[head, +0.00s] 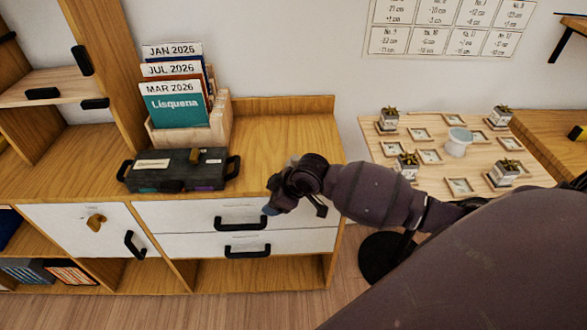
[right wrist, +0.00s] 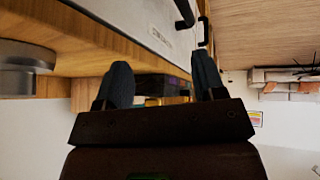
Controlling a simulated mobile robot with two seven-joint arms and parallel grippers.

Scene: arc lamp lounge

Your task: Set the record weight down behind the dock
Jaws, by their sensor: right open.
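My right gripper (head: 284,200) is open at the cabinet's front edge, above the drawer fronts. In the right wrist view its two fingers (right wrist: 162,80) stand apart with nothing held between them. A grey metal cylinder, perhaps the record weight (right wrist: 25,68), is at the left edge of that view, beside the wooden top and clear of the fingers. I cannot make it out in the head view. A long black case with end handles, perhaps the dock (head: 180,172), lies on the cabinet top left of the gripper. It shows small beyond the fingers in the wrist view. My left gripper is out of view.
A wooden record holder (head: 222,125) with dated sleeves stands behind the black case. The cabinet top (head: 275,125) is bare to its right. White drawers with black handles (head: 240,224) are below. A plant table (head: 400,157) stands at right, partly behind my right arm.

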